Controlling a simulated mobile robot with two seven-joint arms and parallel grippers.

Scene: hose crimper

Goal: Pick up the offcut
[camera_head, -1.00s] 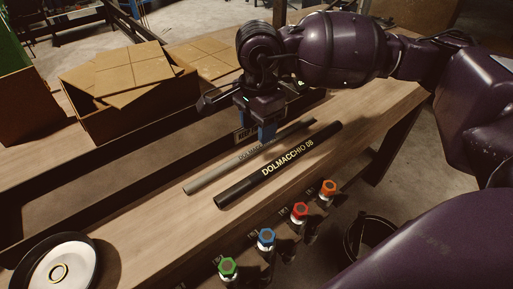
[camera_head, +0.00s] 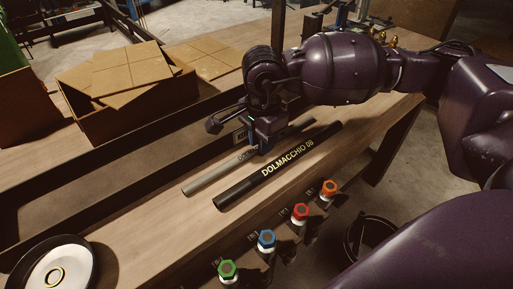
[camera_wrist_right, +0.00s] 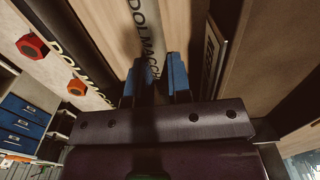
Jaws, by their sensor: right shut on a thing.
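A grey hose length with dark lettering, which I take for the offcut (camera_head: 212,180), lies on the wooden bench. My right gripper (camera_head: 266,143) is down over its middle, shut on it. In the right wrist view the grey piece (camera_wrist_right: 143,28) runs up to the blue fingertips (camera_wrist_right: 158,72), one on each side of it. The gripper covers part of it. A black hose marked DOLMACCHIO 08 (camera_head: 240,188) lies beside it, nearer the bench's front edge, apart from the gripper. My left gripper is not in view.
Several coloured hex knobs, such as the blue one (camera_head: 266,238), line the bench front. A cardboard box (camera_head: 140,115) stands behind a dark rail. A black-and-white round part (camera_head: 45,270) is at the lower left, and a dark bin (camera_head: 370,240) stands below the bench.

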